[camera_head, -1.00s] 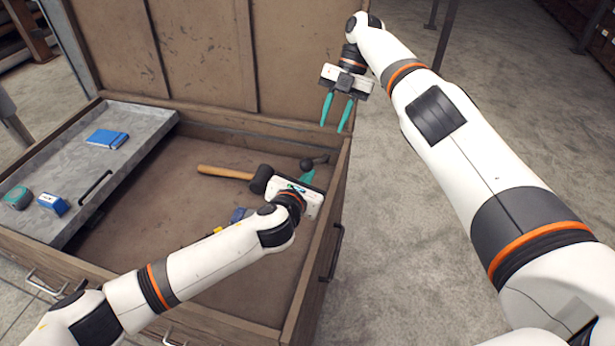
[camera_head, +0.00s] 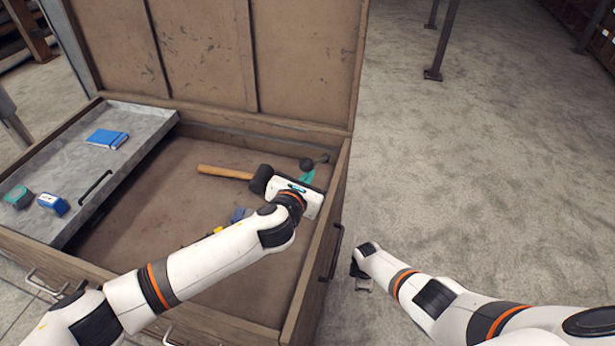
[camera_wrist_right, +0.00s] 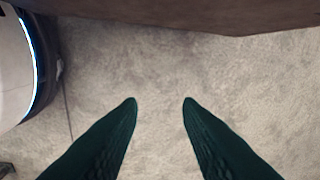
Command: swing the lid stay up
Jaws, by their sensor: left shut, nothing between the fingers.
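A large wooden chest (camera_head: 344,185) stands with its lid (camera_head: 205,55) raised at the back. A dark, ball-ended piece (camera_head: 306,164), which looks like the lid stay, lies low at the chest's back right inner corner; the rest of it is hidden. My left gripper (camera_head: 308,176) is inside the chest, its teal fingers shut, just in front of the dark ball. I cannot tell whether they touch. My right gripper is outside the chest, low beside its right wall. In the right wrist view its fingers (camera_wrist_right: 160,102) are apart and empty over the floor.
A mallet (camera_head: 225,172) lies inside the chest beside my left gripper. A grey tray (camera_head: 150,130) at the left holds a blue notebook (camera_head: 107,138), a blue box (camera_head: 53,204) and a teal item (camera_head: 18,196).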

